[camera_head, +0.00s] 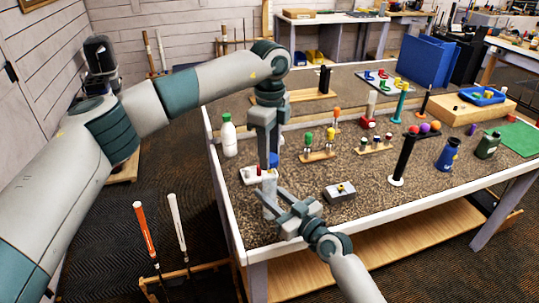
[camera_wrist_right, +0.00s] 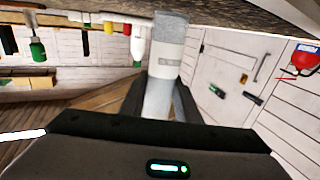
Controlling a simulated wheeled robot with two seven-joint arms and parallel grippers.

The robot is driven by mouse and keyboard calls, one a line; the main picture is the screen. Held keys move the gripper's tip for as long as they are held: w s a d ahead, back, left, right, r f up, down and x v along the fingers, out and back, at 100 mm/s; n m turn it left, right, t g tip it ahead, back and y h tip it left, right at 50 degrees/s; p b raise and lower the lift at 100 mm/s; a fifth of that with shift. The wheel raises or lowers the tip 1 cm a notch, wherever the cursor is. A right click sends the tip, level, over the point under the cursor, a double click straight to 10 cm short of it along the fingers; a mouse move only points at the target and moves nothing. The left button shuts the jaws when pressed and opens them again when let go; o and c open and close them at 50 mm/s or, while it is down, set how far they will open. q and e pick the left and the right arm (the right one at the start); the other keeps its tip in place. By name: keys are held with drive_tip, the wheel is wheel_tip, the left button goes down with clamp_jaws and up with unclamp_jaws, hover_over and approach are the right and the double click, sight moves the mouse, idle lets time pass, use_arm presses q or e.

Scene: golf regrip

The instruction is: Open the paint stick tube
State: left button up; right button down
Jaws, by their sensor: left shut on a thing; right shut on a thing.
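The paint stick tube (camera_head: 269,196) is a pale grey-white cylinder, roughly upright at the table's near left edge in the head view. My right gripper (camera_head: 277,206) is shut around it from the right. In the right wrist view the tube (camera_wrist_right: 167,62) with its whitish label stands out from between the dark right fingers (camera_wrist_right: 160,98). My left gripper (camera_head: 268,164) points straight down directly above the tube, its fingers shut at the tube's top end. The fingers hide that end, so I cannot tell whether the cap is apart from the body.
A red-and-white block (camera_head: 251,176) sits close left of the left fingers. A white bottle with a green cap (camera_head: 228,137) stands behind it. A small grey box (camera_head: 340,192) and a black grip on a white base (camera_head: 403,160) are to the right.

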drive_tip(key=c, duration=1.3)
unclamp_jaws()
drive_tip(key=shift+o, duration=0.2)
drive_tip(key=shift+d, duration=0.1)
use_arm(q)
wheel_tip(320, 180, down, 2)
drive_tip(key=shift+f+b, duration=0.2)
drive_tip(key=shift+b, duration=0.95)
use_arm(e)
drive_tip(key=v, duration=1)
drive_tip(key=shift+s+d+f, duration=0.1)
drive_tip(key=shift+s+d, duration=0.05)
drive_tip(key=shift+d, duration=0.05)
drive_tip(key=shift+s+d, duration=0.4)
drive_tip(key=shift+s, duration=0.15)
use_arm(q)
drive_tip(key=shift+f, duration=0.1)
